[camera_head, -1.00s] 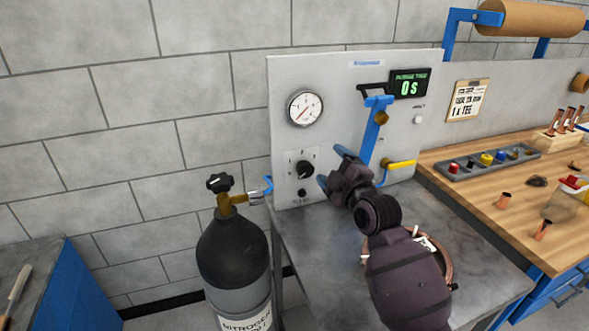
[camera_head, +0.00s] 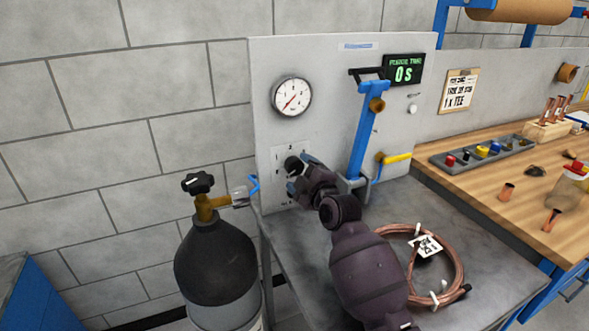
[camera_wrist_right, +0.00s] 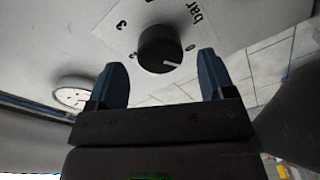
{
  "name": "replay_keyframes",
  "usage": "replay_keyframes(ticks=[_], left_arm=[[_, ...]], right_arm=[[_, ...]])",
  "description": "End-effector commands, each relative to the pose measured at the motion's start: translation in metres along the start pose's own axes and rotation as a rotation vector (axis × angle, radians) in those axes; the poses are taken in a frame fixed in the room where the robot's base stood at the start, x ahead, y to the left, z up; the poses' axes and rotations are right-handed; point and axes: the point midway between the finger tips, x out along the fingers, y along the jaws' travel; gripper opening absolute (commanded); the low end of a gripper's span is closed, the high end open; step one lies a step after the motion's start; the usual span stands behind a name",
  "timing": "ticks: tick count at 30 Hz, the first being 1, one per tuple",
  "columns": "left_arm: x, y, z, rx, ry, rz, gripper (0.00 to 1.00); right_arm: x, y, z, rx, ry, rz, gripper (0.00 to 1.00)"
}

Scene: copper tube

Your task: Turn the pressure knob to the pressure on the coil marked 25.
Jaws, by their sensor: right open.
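The black pressure knob (camera_head: 293,165) sits on the grey panel (camera_head: 330,75). In the right wrist view the knob (camera_wrist_right: 161,47) shows a white pointer line near the 0 of a bar scale. My right gripper (camera_head: 299,176) is at the panel by the knob. In the right wrist view its blue fingers (camera_wrist_right: 162,80) are open, with the knob ahead of the gap, not clasped. The pressure gauge (camera_head: 291,97) has a red needle pointing low left. The copper coil (camera_head: 458,262) lies on the grey bench with a white tag (camera_head: 425,246); I cannot read the tag's number surely. My left gripper is not in view.
A nitrogen cylinder (camera_head: 215,265) stands left of the bench. A blue lever (camera_head: 365,130) and a yellow-handled valve (camera_head: 396,158) are on the panel right of my gripper. A timer (camera_head: 404,71) reads 0 s. The wooden bench (camera_head: 470,185) holds copper fittings.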

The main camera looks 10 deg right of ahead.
Motion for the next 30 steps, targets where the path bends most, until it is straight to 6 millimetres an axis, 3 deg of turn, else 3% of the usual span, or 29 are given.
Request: replay_keyframes(ticks=[3,9,20,30], left_arm=[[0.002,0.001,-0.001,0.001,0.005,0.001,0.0],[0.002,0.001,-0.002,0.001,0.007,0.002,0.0],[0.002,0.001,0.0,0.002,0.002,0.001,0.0],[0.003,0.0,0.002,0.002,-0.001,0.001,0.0]], right_arm=[[0.016,-0.002,0.0,0.002,0.0,-0.001,0.76],[0.031,-0.001,0.0,0.001,0.0,0.0,0.76],[0.034,0.0,0.0,0.001,0.0,0.0,0.76],[0.033,-0.001,0.0,0.001,0.0,-0.001,0.27]])
